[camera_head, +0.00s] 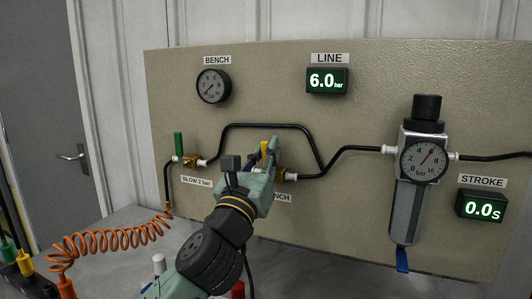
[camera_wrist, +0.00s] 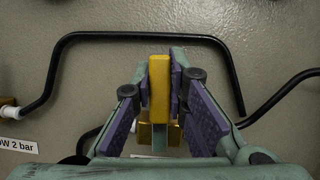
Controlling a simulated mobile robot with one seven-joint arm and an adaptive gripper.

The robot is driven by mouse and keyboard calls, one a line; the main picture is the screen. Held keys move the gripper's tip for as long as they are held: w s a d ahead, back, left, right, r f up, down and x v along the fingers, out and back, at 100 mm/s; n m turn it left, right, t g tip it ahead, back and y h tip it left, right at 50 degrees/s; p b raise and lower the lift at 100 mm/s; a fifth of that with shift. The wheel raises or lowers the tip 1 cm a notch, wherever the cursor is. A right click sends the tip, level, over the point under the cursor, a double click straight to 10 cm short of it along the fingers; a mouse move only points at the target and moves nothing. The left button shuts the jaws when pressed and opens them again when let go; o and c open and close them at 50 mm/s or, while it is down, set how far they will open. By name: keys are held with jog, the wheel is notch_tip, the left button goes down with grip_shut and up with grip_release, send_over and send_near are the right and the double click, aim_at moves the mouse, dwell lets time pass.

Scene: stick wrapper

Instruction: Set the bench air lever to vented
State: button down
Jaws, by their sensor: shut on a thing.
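The bench air lever is a yellow handle (camera_head: 264,150) on a brass valve (camera_head: 291,174) above the partly hidden BENCH label (camera_head: 283,197). It stands roughly upright. In the wrist view the yellow lever (camera_wrist: 159,88) sits between the purple pads of my gripper (camera_wrist: 160,85), which is shut on it. My gripper (camera_head: 268,150) also shows in the head view, covering much of the valve. The BENCH gauge (camera_head: 213,86) has its needle pointing to the lower left, near the low end of its scale.
A green lever (camera_head: 178,145) stands upright left of my gripper, above the BLOW 2 bar label (camera_head: 196,181). Black pipes (camera_head: 262,125) run across the panel. The LINE display (camera_head: 327,80) reads 6.0 bar; STROKE (camera_head: 481,207) reads 0.0 s. A regulator (camera_head: 405,200) stands at right, an orange coiled hose (camera_head: 110,240) at left.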

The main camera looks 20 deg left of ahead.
jog(key=shift+f, duration=0.1)
jog(key=shift+d+f+m+b, duration=0.1)
jog(key=shift+m+b, duration=0.2)
jog(key=shift+b, duration=0.25)
jog(key=shift+d+m+h+b, duration=0.2)
jog(key=shift+m+h+b, duration=0.2)
jog(key=shift+m+b, duration=0.1)
jog(key=shift+r, duration=0.2)
jog(key=c, duration=1.6)
grip_release()
jog(key=shift+o, duration=0.2)
jog(key=shift+s, duration=0.1)
jog(key=v, duration=1.1)
jog(key=shift+s+f, duration=0.25)
jog(key=shift+s, duration=0.05)
